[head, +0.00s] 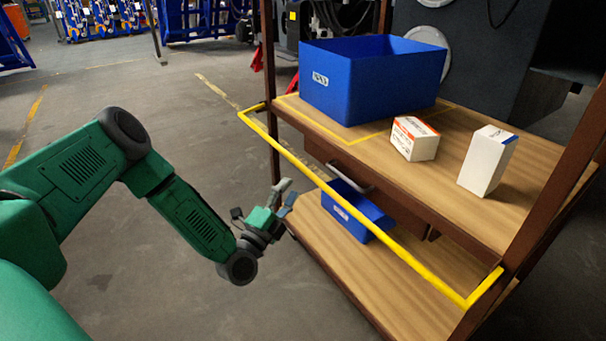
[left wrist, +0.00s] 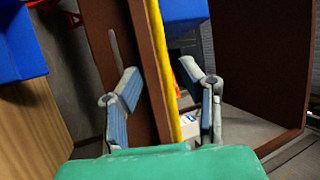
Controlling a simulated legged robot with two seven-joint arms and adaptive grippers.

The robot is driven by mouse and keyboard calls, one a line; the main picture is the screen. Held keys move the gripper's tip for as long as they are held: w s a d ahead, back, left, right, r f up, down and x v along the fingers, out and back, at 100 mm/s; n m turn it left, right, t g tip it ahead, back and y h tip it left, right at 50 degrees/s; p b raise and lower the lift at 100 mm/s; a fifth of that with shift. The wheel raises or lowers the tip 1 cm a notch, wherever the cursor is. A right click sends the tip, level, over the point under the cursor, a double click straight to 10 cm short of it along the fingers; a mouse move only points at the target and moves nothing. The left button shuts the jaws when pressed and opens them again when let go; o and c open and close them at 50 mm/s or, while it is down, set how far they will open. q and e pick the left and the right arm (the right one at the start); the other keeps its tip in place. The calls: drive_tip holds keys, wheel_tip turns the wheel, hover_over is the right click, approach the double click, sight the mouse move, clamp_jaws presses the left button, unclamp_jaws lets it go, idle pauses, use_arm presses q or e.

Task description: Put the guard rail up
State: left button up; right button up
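The yellow guard rail (head: 345,205) is a long bar with a short arm at each end. In the head view it stands out from the front of the upper shelf, at about shelf height. My left gripper (head: 287,192) is open and empty, just left of the rail's middle stretch. In the left wrist view the rail (left wrist: 163,75) runs between the spread fingers of the gripper (left wrist: 160,78), beyond the fingertips as far as I can tell. I cannot tell whether they touch it. My right gripper is in neither view.
The wooden upper shelf (head: 455,205) holds a large blue bin (head: 365,85), an orange-and-white box (head: 415,139) and a white box (head: 486,162). A smaller blue bin (head: 350,212) sits on the lower shelf (head: 345,262). A drawer with a grey handle (head: 350,178) is under the upper shelf. Open floor lies left.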

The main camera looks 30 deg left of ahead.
sight(305, 167)
use_arm(q)
drive_tip(key=x, duration=0.2)
drive_tip(key=b+x, duration=0.1)
drive_tip(key=x, duration=0.4)
drive_tip(key=shift+d+b, duration=0.3)
drive_tip(key=shift+d, duration=0.1)
drive_tip(key=shift+w+a+r, duration=0.1)
drive_tip(key=shift+w, duration=0.15)
drive_tip(key=shift+a, duration=0.15)
clamp_jaws()
